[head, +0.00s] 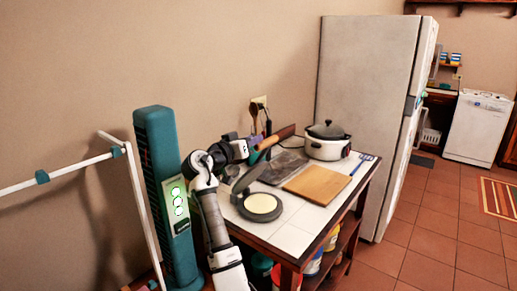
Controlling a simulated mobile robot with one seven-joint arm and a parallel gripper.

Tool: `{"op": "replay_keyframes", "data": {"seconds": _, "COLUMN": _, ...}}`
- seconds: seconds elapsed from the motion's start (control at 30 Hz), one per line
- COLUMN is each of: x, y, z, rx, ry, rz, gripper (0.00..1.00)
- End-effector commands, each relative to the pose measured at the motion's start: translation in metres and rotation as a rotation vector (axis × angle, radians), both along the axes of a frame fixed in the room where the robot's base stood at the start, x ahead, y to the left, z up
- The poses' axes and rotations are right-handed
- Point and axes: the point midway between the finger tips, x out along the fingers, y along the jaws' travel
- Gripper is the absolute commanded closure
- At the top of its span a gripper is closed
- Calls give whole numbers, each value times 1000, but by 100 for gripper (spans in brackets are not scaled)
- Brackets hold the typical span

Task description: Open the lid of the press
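The press (258,217) stands on the near left part of the tiled table. Its round dark base faces up and holds a pale yellow disc (261,203). Its dark lid (248,178) is tilted up behind the base, so the press stands open. My gripper (254,151) is at the end of the arm, above and behind the raised lid. Its fingers are small and dark, and I cannot tell if they are open or touch the lid.
A wooden board (317,184), a dark tray (283,166) and a lidded white pot (327,141) share the table (290,238). A teal tower (160,180) and a white rack (62,172) stand left. A fridge (365,100) stands behind.

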Motion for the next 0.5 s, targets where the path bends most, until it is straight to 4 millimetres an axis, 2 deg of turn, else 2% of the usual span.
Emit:
{"op": "replay_keyframes", "data": {"seconds": 0.03, "x": 3, "y": 5, "z": -16, "rx": 4, "ry": 26, "rz": 8, "gripper": 80}}
{"op": "replay_keyframes", "data": {"seconds": 0.23, "x": 3, "y": 5, "z": -17, "rx": 5, "ry": 28, "rz": 8, "gripper": 55}}
{"op": "replay_keyframes", "data": {"seconds": 0.5, "x": 3, "y": 4, "z": -16, "rx": 5, "ry": 26, "rz": 7, "gripper": 55}}
